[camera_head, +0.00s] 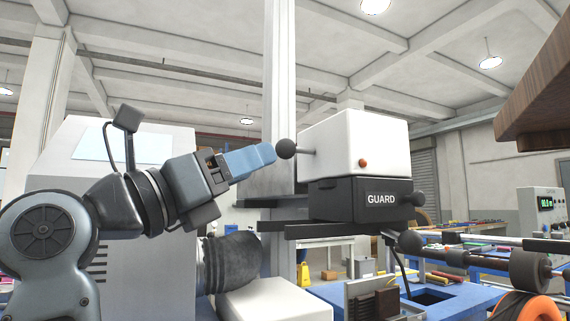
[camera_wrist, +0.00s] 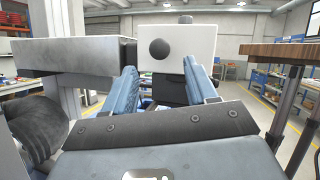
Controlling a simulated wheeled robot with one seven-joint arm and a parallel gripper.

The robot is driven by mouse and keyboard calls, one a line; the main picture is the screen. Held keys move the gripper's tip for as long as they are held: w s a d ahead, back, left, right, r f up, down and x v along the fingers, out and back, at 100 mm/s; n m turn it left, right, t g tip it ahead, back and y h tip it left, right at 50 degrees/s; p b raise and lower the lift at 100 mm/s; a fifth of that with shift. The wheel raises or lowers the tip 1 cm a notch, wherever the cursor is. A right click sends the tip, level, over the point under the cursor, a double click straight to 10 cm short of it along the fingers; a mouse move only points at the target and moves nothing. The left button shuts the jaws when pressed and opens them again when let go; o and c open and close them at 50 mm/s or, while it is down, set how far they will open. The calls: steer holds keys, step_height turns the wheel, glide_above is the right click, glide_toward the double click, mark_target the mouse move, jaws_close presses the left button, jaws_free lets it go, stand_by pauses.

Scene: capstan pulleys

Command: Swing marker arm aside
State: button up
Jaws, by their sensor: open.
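A white box-shaped head (camera_head: 352,143) with an orange button sits on the black box marked GUARD (camera_head: 345,197). A black ball knob (camera_head: 286,148) sticks out of its left side on a short rod. I cannot tell for sure which part is the marker arm. My gripper (camera_head: 270,153) has blue fingers whose tips are right at the knob in the head view. In the wrist view my gripper (camera_wrist: 160,70) is open, with the knob (camera_wrist: 159,48) seen between and beyond the spread fingertips. The fingers are not closed on it; contact is unclear.
A pale upright column (camera_head: 279,90) stands behind the knob. A wooden top (camera_head: 545,80) overhangs at right. A grey slab (camera_wrist: 75,55) lies close left in the wrist view.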

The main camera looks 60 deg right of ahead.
mark_target(278, 152)
steer(key=shift+s+d+r, duration=0.15)
steer(key=shift+d+r, duration=0.15)
steer(key=shift+d, duration=0.15)
steer(key=shift+p+x, duration=0.4)
steer(key=shift+x, duration=3)
jaws_close()
